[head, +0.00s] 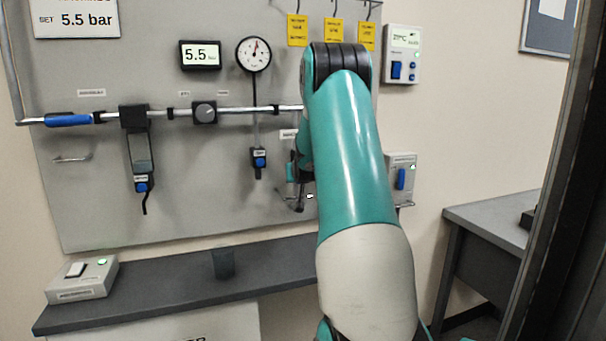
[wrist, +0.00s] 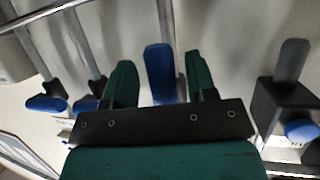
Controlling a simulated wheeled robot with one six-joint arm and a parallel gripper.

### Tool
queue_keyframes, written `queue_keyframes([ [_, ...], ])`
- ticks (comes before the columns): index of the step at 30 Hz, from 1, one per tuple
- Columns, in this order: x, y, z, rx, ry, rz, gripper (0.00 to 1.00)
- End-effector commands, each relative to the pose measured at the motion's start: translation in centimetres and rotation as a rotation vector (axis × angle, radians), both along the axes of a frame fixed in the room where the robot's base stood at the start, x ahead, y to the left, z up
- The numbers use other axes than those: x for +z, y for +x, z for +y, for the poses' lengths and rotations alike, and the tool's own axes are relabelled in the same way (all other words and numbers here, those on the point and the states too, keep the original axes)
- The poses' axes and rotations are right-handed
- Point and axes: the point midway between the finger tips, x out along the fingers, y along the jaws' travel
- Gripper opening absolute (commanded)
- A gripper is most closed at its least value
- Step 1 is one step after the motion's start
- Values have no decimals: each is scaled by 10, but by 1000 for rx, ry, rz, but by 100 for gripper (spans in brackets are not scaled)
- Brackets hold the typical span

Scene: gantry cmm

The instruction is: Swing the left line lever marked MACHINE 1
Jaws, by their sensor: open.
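A blue lever (wrist: 160,70) stands between the two green fingers of my gripper (wrist: 160,80) in the wrist view. The gripper is open, with a finger on each side of the lever. Narrow gaps show between the lever and both fingers. No marking can be read on this lever, so I cannot tell from it whether it is MACHINE 1. In the head view my gripper (head: 297,183) is at the panel, mostly behind my teal arm. The arm hides that stretch of the panel, and a label (head: 288,134) there is partly covered.
The grey panel (head: 85,215) carries a pipe with a blue-handled valve (head: 70,120), a filter (head: 140,150) and a gauge (head: 253,54). A dark shelf (head: 170,295) juts out below, holding a switch box (head: 82,278). Other blue handles (wrist: 45,103) flank the fingers in the wrist view.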

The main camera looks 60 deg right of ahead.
Motion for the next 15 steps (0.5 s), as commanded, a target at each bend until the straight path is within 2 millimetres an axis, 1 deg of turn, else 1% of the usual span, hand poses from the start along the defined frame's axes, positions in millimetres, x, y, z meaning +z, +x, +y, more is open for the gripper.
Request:
queue_keyframes([
  [5,10,-16,22,0,-3,-2,52],
  [15,43,-63,85,-1,-4,-3,52],
])
